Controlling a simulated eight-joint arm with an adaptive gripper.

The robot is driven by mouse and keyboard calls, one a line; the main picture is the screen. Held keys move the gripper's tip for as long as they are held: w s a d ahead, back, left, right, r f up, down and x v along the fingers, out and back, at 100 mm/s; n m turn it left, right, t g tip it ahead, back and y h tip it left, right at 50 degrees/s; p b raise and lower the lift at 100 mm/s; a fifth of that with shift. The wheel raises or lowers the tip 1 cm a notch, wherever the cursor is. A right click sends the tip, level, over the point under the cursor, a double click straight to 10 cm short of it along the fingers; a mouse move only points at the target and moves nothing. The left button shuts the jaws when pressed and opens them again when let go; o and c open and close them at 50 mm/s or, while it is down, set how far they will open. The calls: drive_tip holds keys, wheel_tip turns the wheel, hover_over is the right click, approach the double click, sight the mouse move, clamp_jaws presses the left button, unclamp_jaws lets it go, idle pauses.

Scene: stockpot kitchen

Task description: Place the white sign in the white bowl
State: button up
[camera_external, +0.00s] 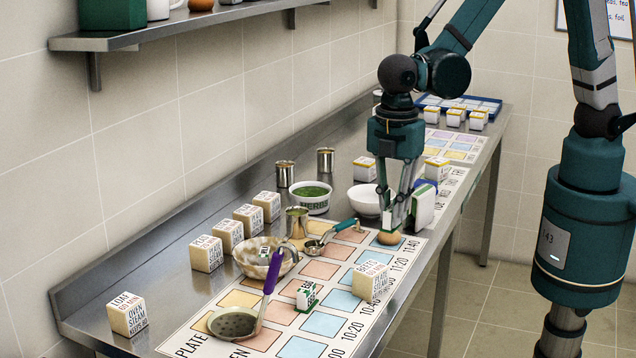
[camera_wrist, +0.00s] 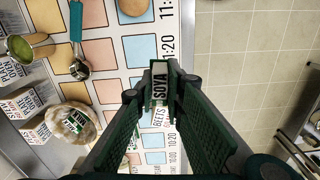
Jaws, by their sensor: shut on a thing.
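My gripper (camera_external: 394,205) is shut on a small white sign with green edges, lettered SOYA (camera_wrist: 160,90), and holds it above the front part of the counter. The sign (camera_external: 388,222) also shows below the fingers in the external view, above a round brown item (camera_external: 388,238). The plain white bowl (camera_external: 364,200) stands left of and behind my gripper and looks empty; it is not in the wrist view. In the wrist view the fingertips (camera_wrist: 160,72) close on the sign, and the lettered BEETS block (camera_wrist: 158,115) lies beyond it.
A white HERBS bowl (camera_external: 311,204) with green contents, a steel ladle (camera_external: 325,242), a speckled bowl (camera_external: 262,262) holding a small sign, and a purple-handled skimmer (camera_external: 240,318) lie on the left.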

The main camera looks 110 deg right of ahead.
drive_tip(key=s+d, duration=0.3)
drive_tip(key=d, duration=1.2)
drive_tip(key=n+p, duration=0.1)
approach(372, 195)
drive_tip(key=a, duration=0.1)
drive_tip(key=w+a+r, duration=0.1)
drive_tip(key=a, duration=0.1)
drive_tip(key=w+a+r, duration=0.1)
drive_tip(key=shift+a+r, duration=0.15)
drive_tip(key=shift+r, duration=0.05)
drive_tip(key=shift+f, duration=2.9)
drive_tip(key=shift+f, duration=2.1)
drive_tip(key=shift+f+b, duration=0.2)
drive_tip(key=shift+b, duration=0.25)
